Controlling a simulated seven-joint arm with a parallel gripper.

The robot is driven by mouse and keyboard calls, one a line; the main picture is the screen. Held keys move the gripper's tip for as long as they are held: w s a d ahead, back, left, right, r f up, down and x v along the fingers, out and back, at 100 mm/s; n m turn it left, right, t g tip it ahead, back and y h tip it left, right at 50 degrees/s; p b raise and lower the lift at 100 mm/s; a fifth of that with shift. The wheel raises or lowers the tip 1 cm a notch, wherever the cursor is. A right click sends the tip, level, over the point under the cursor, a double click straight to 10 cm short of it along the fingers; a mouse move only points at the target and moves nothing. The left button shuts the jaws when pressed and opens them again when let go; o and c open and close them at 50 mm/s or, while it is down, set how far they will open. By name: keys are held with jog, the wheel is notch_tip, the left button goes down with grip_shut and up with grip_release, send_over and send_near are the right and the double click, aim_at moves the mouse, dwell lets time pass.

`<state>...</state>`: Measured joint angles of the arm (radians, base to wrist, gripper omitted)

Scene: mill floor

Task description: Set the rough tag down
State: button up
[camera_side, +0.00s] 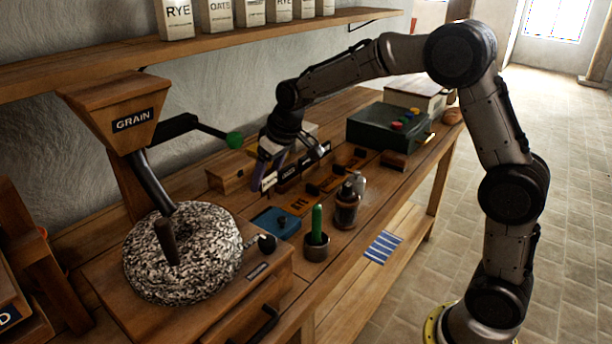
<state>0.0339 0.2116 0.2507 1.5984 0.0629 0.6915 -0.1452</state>
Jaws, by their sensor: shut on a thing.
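My gripper (264,178) points down over the bench, beside a dark rail. It is shut on a small pale piece (269,181) that shows at its fingertips. This seems to be the rough tag, but its lettering is too small to read. The dark rail (290,176) carries other pale-marked pieces and runs to the right of the gripper. I cannot tell whether the held piece touches the rail or the bench.
A blue tray (268,224), a green-handled tool in a cup (317,238) and a dark jar (347,207) stand in front. The millstone (190,255) and grain hopper (118,115) are at left. A dark green box (385,130) stands behind right. A wooden box (232,178) is left.

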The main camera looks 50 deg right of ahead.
jog(key=s+d+m+h, duration=0.1)
jog(key=s+d+m, duration=0.2)
jog(key=s+d, duration=0.55)
jog(key=s+d+m+g+h, duration=0.1)
jog(key=s+d+m, duration=0.3)
jog(key=d, duration=0.8)
jog(key=s+d+m+h, duration=0.2)
jog(key=s+d+m, duration=0.1)
jog(key=s+d, duration=0.55)
jog(key=w+d+f, duration=0.6)
jog(key=w+d, duration=0.1)
jog(key=w+d+f, duration=0.3)
jog(key=w+d, duration=0.1)
jog(key=shift+d+f, duration=0.15)
jog(key=shift+f, duration=1.7)
